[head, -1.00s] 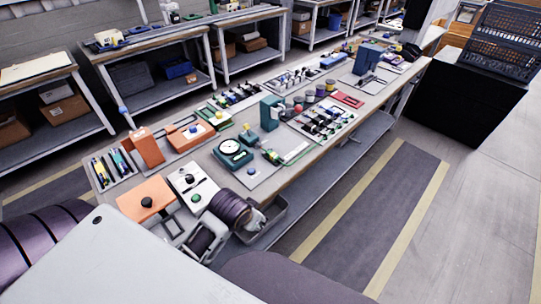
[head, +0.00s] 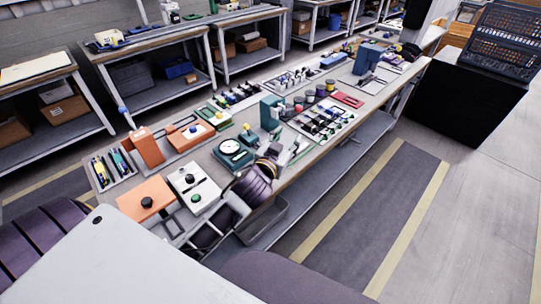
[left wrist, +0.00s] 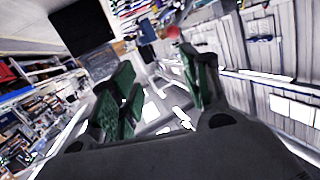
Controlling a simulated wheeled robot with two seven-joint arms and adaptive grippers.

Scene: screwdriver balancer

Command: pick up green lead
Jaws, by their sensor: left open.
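My left arm reaches in from the lower left of the head view. Its gripper (head: 288,149) is over the near edge of the workbench, just right of the round dial device (head: 233,151). In the left wrist view the two green-padded fingers (left wrist: 160,85) stand wide apart with nothing seen between them. A thin green strip, perhaps part of the green lead (head: 301,153), shows beside the gripper in the head view. The gripper and wrist hide most of that spot. I cannot tell whether the fingers touch it. My right gripper is not in view.
The workbench is crowded. An orange box (head: 146,197) and a white box (head: 194,184) with knobs sit at its near end. A teal upright block (head: 270,112) stands behind my gripper. A tray of small parts (head: 325,121) lies farther right. The striped floor beside the bench is clear.

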